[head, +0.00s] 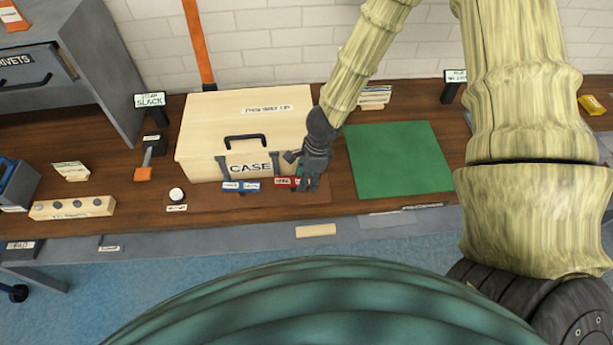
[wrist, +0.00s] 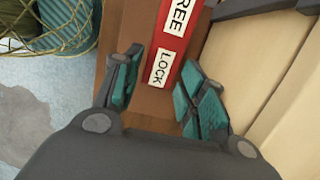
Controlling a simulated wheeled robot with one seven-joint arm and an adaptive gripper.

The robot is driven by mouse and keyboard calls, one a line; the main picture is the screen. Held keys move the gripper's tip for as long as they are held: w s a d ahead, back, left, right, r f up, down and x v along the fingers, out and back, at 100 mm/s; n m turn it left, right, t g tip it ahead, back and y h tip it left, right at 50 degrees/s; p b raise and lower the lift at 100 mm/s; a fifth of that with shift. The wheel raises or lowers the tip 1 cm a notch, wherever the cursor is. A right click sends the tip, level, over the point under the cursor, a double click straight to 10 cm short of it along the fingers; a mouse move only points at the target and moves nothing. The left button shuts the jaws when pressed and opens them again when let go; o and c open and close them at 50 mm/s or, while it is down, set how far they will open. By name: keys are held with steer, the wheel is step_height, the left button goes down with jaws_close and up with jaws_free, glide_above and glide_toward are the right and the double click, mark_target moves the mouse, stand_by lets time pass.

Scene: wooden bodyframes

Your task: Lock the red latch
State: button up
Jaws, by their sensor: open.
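The red latch (head: 284,182) sits at the front right of the cream case (head: 205,110), partly hidden behind my gripper. In the wrist view its red plate (wrist: 180,38) carries white labels, LOCK nearer my fingers and one ending in "REE" farther off. A dark grey bar (wrist: 265,8) shows at the top right, against the case; I cannot tell whether it is the latch's lever. My gripper (wrist: 160,92) is open, with the LOCK end of the plate showing between its teal-padded fingers. In the head view my gripper (head: 311,182) is at the case's front right corner.
A blue latch (head: 241,187) with a grey lever is left of the red one. A green mat (head: 398,158) lies to the right. A white round button (head: 177,194) and a wooden block (head: 72,208) are to the left.

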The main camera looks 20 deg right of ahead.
steer(key=shift+r, duration=0.15)
step_height(320, 180, up, 12)
steer(key=d, duration=0.2)
steer(key=shift+s+d+f, duration=0.15)
steer(key=shift+s+f, duration=0.1)
steer(key=shift+s, duration=0.05)
stand_by(0.8)
stand_by(0.5)
